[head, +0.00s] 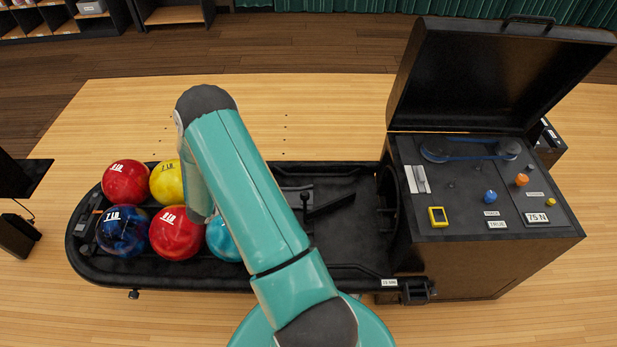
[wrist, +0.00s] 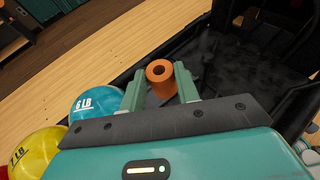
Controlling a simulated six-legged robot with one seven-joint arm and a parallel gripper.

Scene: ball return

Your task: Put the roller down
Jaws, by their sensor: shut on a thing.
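The roller (wrist: 160,72) is an orange cylinder with a dark hole in its end, seen in the wrist view. My gripper (wrist: 159,84) is shut on it, with one green finger on each side. The roller is held over or beside the black ball rack (wrist: 235,75); its height above the rack is unclear. In the head view my own arm hides the gripper and the roller.
Red, yellow and blue bowling balls fill the left of the rack (head: 345,272); a 6 LB ball (wrist: 90,105) lies left of my gripper. The rack's right part looks mostly clear.

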